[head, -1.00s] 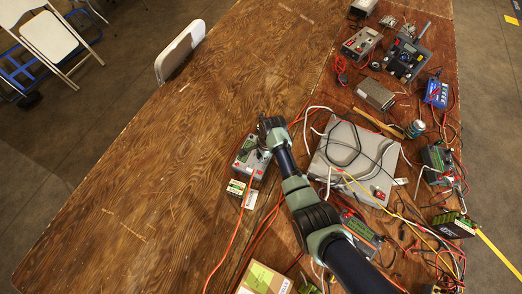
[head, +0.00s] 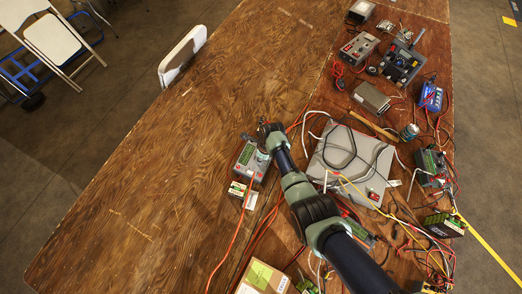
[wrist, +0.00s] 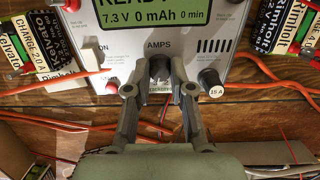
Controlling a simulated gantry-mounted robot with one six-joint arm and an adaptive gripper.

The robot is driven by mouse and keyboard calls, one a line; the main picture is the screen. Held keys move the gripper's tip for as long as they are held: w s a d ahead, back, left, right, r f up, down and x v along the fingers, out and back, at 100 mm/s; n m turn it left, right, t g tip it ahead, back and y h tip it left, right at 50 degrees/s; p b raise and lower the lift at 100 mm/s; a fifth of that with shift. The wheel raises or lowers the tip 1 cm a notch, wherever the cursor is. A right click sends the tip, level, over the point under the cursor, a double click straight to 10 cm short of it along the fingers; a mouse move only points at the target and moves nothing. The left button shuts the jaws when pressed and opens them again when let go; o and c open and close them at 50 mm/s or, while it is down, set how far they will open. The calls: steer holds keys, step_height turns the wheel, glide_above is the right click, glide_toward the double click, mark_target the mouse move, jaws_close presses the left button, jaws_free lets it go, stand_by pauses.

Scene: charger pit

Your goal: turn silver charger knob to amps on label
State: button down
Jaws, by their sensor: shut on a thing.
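The silver charger (wrist: 105,22) fills the top of the wrist view, its screen reading 7.3 V, 0 mAh, 0 min. In the head view the charger (head: 247,160) sits on the table beneath my gripper. A dark knob (wrist: 160,68) lies under the AMPS print, between the fingers of my gripper (wrist: 160,90), which are closed on it. The fingers hide most of its dial marks, so its setting is unclear. A battery (wrist: 38,45) at left carries a label reading CHARGE 2.0 A. Another battery (wrist: 283,28) marked Rimholt stands at right.
A black post marked 15 A (wrist: 211,83) is right of the knob, and an ON switch (wrist: 90,52) is left. Orange leads (wrist: 60,88) cross the wood in front. A large grey case (head: 335,155) lies right of my arm.

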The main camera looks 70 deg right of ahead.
steer(key=m+p, duration=0.1)
steer(key=m, duration=0.5)
stand_by(0.6)
steer(key=c, duration=1)
jaws_free()
steer(key=r, duration=0.4)
steer(key=s+r, duration=0.1)
steer(key=r, duration=0.3)
steer(key=s+r, duration=0.1)
steer(key=r, duration=0.2)
steer(key=shift+r, duration=0.4)
